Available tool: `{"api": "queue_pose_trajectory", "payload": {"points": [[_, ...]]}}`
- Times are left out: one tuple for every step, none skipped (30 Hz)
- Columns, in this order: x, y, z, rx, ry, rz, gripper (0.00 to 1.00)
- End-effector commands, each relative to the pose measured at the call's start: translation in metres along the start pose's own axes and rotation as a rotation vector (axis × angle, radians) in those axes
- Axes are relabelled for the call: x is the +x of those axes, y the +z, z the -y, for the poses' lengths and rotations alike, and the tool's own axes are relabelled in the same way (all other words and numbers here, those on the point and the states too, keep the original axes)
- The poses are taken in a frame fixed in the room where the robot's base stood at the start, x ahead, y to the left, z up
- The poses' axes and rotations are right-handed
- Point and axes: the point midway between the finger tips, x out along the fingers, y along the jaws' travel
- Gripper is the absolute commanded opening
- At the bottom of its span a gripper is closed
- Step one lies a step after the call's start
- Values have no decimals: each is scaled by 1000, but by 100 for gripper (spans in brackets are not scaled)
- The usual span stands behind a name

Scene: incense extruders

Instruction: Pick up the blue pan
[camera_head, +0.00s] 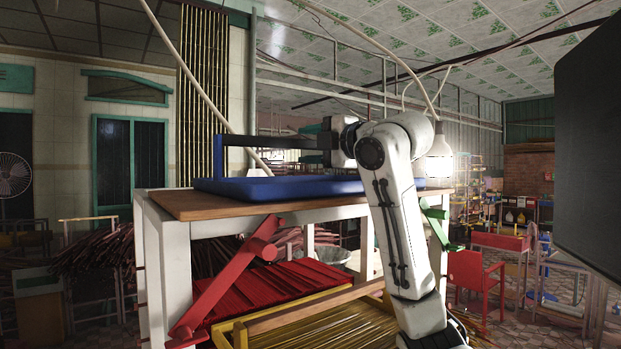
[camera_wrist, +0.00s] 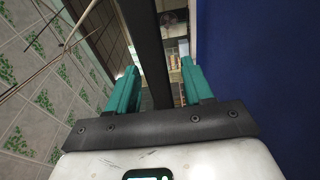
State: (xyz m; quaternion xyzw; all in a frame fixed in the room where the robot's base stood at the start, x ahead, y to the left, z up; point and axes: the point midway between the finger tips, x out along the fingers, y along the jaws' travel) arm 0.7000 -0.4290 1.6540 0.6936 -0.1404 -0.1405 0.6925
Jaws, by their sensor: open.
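The blue pan (camera_head: 290,187) lies flat on the wooden table top, with a blue upright part (camera_head: 218,157) at its left end. A dark bar (camera_head: 275,143) runs level above the pan from that upright to my gripper (camera_head: 325,141). In the wrist view, my gripper (camera_wrist: 161,82) is open, with its two green fingers on either side of the dark bar (camera_wrist: 149,45). Gaps show between the bar and the fingers. The pan's blue surface (camera_wrist: 260,70) fills the right side of that view. The pan's right part is partly hidden behind my arm.
The table (camera_head: 178,205) has a wooden top and white legs. Below it are a red slatted rack (camera_head: 270,290) and a yellow frame. Red chairs (camera_head: 475,280) stand at the right. A dark panel (camera_head: 592,140) blocks the far right edge. A lit bulb (camera_head: 438,165) hangs beside my arm.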

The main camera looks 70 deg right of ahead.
Motion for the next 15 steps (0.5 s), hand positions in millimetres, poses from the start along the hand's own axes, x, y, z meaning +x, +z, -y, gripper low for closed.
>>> {"api": "queue_pose_trajectory", "payload": {"points": [[1, 0, 0, 0, 0, 1, 51], [1, 0, 0, 0, 0, 1, 51], [1, 0, 1, 0, 0, 1, 51], [1, 0, 1, 0, 0, 1, 51], [1, 0, 1, 0, 0, 1, 51], [1, 0, 1, 0, 0, 1, 51], [1, 0, 1, -1, 0, 1, 49], [1, 0, 1, -1, 0, 0, 46], [1, 0, 0, 0, 0, 0, 42], [1, 0, 0, -1, 0, 0, 40], [1, 0, 0, -1, 0, 0, 37], [1, 0, 0, -1, 0, 0, 33], [0, 0, 0, -1, 0, 0, 30], [0, 0, 0, -1, 0, 0, 27], [0, 0, 0, -1, 0, 0, 23]]}}
